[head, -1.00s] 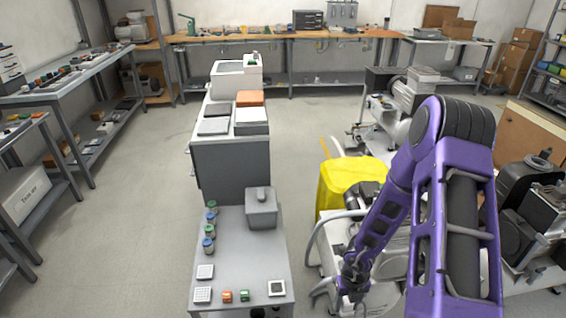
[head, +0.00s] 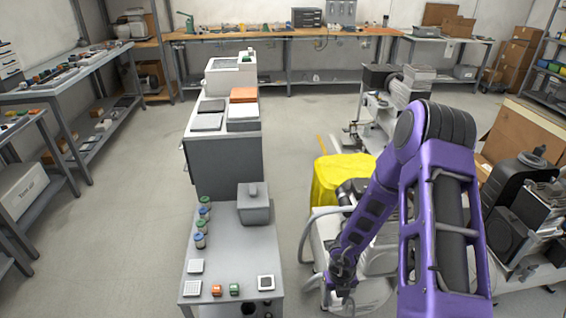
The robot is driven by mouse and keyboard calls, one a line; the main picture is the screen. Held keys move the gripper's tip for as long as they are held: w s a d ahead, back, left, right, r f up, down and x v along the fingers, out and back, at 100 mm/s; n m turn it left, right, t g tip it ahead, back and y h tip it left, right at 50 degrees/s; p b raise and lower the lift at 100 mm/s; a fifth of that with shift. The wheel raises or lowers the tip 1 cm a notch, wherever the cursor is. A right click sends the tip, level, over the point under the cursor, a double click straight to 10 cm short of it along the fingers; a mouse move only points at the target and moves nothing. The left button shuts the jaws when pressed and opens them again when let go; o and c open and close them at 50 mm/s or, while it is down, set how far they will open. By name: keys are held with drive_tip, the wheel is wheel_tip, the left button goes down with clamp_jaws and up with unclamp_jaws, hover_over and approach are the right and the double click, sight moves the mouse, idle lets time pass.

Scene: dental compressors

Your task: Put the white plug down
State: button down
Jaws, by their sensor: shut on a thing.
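My gripper (head: 341,284) is small and dark at the low end of my purple arm, right of the small grey table and in front of the white compressor equipment. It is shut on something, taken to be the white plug. The plug itself is too small or hidden to make out against the pale hoses and casings. Whether it touches anything below cannot be told.
A yellow cover (head: 335,180) lies beyond my gripper. Open floor lies left of the table.

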drive_tip(key=shift+w, duration=0.15)
drive_tip(key=shift+w+d+r, duration=0.1)
drive_tip(key=shift+w+d, duration=0.25)
drive_tip(key=shift+s, duration=0.1)
idle(0.4)
